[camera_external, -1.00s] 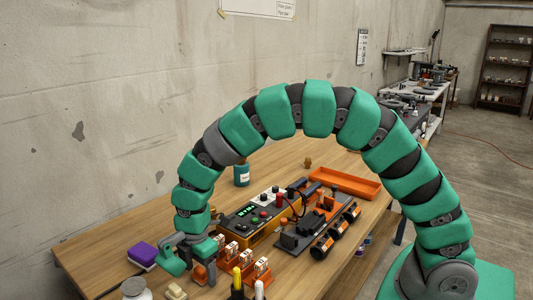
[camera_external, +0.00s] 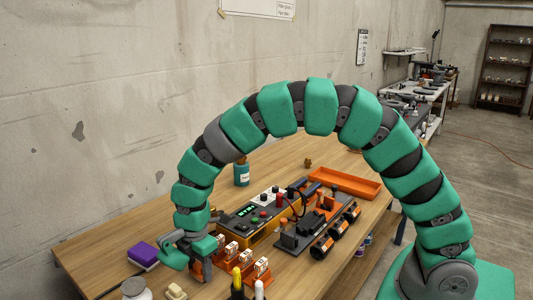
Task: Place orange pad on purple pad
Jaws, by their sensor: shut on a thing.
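The purple pad (camera_external: 143,254) lies on the wooden table near its left edge, with a pale layer showing under its purple top. My gripper (camera_external: 197,270) points down to the right of the purple pad, clear of it. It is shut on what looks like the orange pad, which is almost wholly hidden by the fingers. I cannot tell how high the fingertips are above the table.
Orange holders with white-labelled parts (camera_external: 258,270) stand close right of my gripper. A white jar (camera_external: 135,289), a beige block (camera_external: 176,291) and upright markers (camera_external: 237,278) are in front. A control box (camera_external: 250,216) and an orange tray (camera_external: 345,183) lie further back.

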